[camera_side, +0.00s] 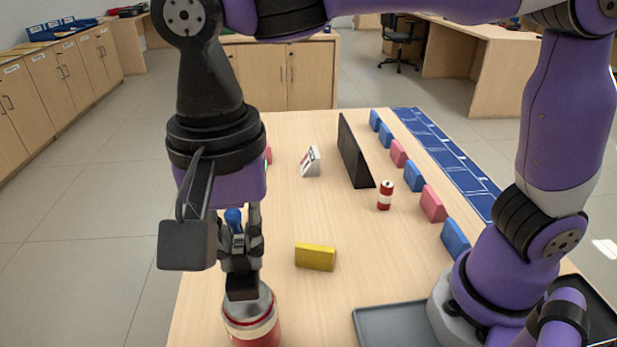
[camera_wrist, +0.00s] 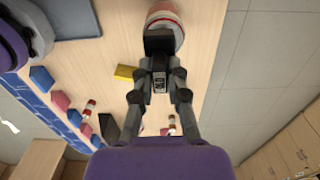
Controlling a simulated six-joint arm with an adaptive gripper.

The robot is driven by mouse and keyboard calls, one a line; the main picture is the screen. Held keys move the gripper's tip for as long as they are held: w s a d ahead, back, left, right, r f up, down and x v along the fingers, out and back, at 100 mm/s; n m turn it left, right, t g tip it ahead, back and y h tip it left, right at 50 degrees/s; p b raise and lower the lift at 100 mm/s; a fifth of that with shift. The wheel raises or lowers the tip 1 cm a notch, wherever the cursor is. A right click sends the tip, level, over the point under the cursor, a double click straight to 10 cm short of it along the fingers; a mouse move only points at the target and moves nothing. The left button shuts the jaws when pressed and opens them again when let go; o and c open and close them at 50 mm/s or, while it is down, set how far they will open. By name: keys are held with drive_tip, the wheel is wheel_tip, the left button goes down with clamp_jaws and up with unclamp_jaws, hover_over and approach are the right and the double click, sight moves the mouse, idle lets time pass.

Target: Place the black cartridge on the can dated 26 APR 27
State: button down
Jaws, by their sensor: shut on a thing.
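My gripper (camera_side: 241,262) points down at the front left of the counter, shut on a black cartridge (camera_side: 242,287). The cartridge also shows between the fingertips in the wrist view (camera_wrist: 158,42). Directly below is a large red-and-white can (camera_side: 252,325) with a pale metal top. The cartridge overlaps the can's top in the side view; I cannot tell whether they touch. The can also shows at the top of the wrist view (camera_wrist: 166,17). A smaller red-and-white can (camera_side: 385,196) stands farther back, right of centre. No date is readable on either can.
A yellow block (camera_side: 315,257) lies right of my gripper. A black upright panel (camera_side: 354,152) and a white sign (camera_side: 311,161) stand farther back. Blue and pink blocks (camera_side: 432,204) line the right side beside a blue strip (camera_side: 445,155). A grey tray (camera_side: 390,325) is at front right.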

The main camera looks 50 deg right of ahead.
sight(240, 270)
drive_tip(key=shift+w+d+f, duration=0.15)
drive_tip(key=shift+w+f, duration=0.35)
drive_tip(key=shift+f, duration=1.85)
drive_tip(key=c, duration=0.9)
unclamp_jaws()
drive_tip(key=shift+f, duration=0.1)
